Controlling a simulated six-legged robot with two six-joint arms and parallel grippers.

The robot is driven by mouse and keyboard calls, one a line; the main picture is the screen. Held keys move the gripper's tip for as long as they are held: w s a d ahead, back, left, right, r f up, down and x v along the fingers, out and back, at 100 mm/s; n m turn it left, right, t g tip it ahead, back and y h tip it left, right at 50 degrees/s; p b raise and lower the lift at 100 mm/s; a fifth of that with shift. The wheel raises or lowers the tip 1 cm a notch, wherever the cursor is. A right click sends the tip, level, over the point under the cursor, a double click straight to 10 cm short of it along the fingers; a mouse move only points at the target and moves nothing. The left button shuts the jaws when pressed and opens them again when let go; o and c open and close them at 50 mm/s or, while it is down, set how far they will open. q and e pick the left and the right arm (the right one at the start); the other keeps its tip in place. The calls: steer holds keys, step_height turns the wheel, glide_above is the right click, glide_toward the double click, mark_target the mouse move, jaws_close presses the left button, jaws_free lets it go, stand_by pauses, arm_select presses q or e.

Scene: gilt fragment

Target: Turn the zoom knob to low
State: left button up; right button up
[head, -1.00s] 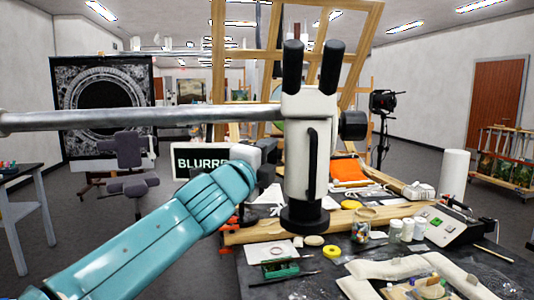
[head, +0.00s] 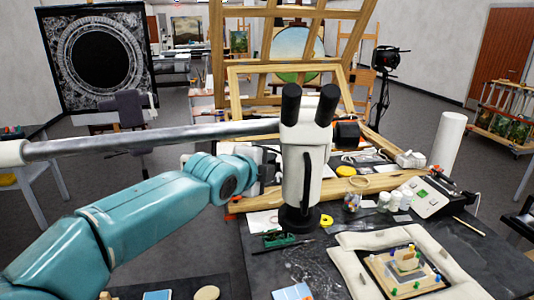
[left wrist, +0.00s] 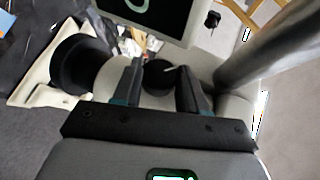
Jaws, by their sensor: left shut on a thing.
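The white stereo microscope (head: 299,175) with two black eyepieces stands over the dark table on a long grey arm. My left gripper (head: 266,165) reaches its left side in the head view. In the left wrist view my left gripper's fingers (left wrist: 160,88) are on either side of a round black knob (left wrist: 158,76) with a pale mark, and shut on it. The gripper and microscope body hide this knob in the head view. I cannot read any knob scale. My right gripper is not in view.
A padded cushion frame (head: 350,270) with a small gilt piece (head: 405,268) lies on the table below right. Jars (head: 395,200), a grey control box (head: 432,196) and a white roll (head: 448,143) stand behind. The boom (head: 150,137) runs left above my arm.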

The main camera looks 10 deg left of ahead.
arm_select(q)
steer(key=shift+g, duration=0.3)
stand_by(0.4)
steer(key=o, duration=1)
steer(key=shift+o, duration=0.2)
steer(key=b+v, duration=0.5)
steer(key=v, duration=1.1)
steer(key=shift+s+r, duration=0.1)
steer(key=shift+r, duration=0.05)
